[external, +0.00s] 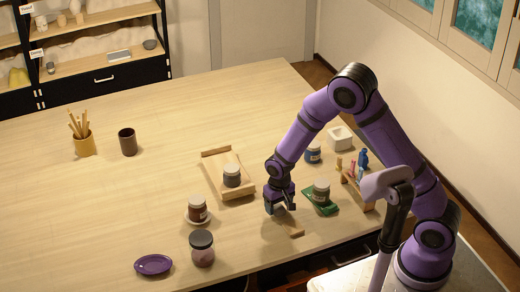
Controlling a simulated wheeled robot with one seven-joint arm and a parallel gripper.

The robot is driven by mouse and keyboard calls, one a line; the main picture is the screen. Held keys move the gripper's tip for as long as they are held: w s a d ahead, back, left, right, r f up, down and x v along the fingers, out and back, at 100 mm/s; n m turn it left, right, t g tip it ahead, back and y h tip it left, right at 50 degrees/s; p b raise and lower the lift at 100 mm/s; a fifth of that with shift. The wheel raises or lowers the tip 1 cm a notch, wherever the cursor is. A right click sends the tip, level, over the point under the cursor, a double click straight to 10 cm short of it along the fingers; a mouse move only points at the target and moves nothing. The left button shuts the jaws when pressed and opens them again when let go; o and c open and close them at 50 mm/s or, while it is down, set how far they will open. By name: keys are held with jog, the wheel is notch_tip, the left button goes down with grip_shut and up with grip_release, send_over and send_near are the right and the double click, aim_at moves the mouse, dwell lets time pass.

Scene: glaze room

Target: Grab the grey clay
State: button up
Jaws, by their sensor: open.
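A small jar with dark grey contents (232,176) and a light band stands upright on a wooden board (215,162) near the middle of the table. It looks like the grey clay, but its label is too small to read. My gripper (281,209) is open and points down, to the right of this jar and nearer the front edge. It is apart from the jar. A flat wooden piece (292,226) lies just under or beside the fingers; I cannot tell whether they touch it.
A brown jar (197,210) on a pale saucer, a pinkish jar (202,249) and a purple dish (154,264) stand front left. A jar (321,190) on a green tray (332,209), a blue jar (313,153) and small figures are right.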

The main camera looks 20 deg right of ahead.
jog(key=shift+f, duration=0.7)
jog(key=c, duration=1)
jog(key=shift+c, duration=0.2)
jog(key=shift+r, duration=0.2)
